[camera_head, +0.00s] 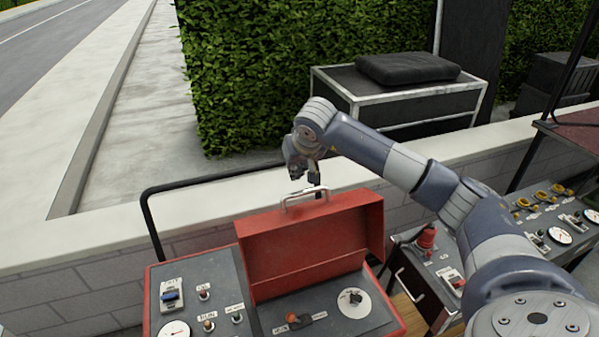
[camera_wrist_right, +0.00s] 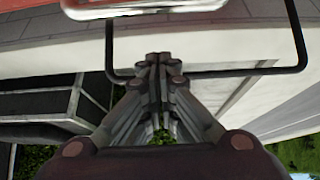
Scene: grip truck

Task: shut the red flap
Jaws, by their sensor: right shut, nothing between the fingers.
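The red flap (camera_head: 315,240) stands raised, open, at the back of the grey control panel (camera_head: 335,308), with its hollow inner side facing me. A silver handle (camera_head: 304,196) sits on its top edge. My right gripper (camera_head: 309,180) is just above and behind the handle, shut and empty. In the right wrist view the gripper (camera_wrist_right: 158,65) has its fingers together, and the silver handle (camera_wrist_right: 145,8) shows blurred at the top edge, apart from the fingertips. My left gripper is not in view.
Under the flap are a red-orange switch (camera_head: 292,318) and a round dial (camera_head: 354,302). A black rail (camera_head: 150,215) and a low white wall (camera_head: 100,235) run behind. More panels with a red button (camera_head: 427,237) stand at right. A hedge (camera_head: 245,60) is beyond.

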